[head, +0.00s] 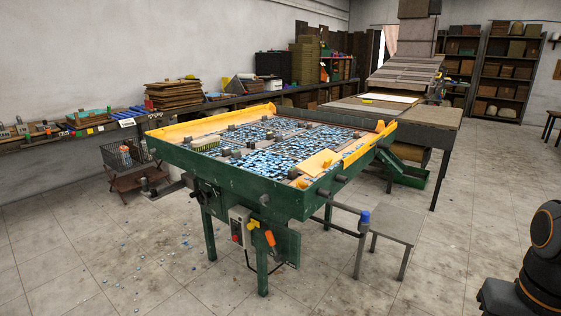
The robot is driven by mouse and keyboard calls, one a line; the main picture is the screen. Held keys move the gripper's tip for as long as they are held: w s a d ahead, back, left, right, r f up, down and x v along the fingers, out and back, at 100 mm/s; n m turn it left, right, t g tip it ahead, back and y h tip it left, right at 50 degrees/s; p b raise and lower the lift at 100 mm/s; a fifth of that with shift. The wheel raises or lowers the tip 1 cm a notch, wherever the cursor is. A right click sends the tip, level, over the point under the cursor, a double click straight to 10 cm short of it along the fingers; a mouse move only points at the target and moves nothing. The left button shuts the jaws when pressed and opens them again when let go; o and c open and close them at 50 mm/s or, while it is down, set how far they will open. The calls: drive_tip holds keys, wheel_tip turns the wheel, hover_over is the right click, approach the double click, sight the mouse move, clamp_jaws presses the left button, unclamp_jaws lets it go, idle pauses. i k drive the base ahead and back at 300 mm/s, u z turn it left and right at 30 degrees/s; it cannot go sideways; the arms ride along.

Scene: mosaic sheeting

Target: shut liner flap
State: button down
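A green table machine (245,184) stands in the middle of the head view, its shallow top filled with blue, white and dark mosaic pieces (265,150). Yellow rails (215,122) run along its far left and right sides. A green panel (284,244) hangs below the front edge, beside a grey control box (239,228). I cannot tell which part is the liner flap, or whether it is open. My gripper is not in view; only a dark arm part with orange rings shows at the lower right.
A long bench (60,141) lines the left wall. Shelves (500,75) stand at the back. The front floor is open, with small blue chips scattered at left.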

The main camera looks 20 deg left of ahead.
sight(314, 166)
drive_tip(key=u, duration=1.3)
drive_tip(key=i, duration=1)
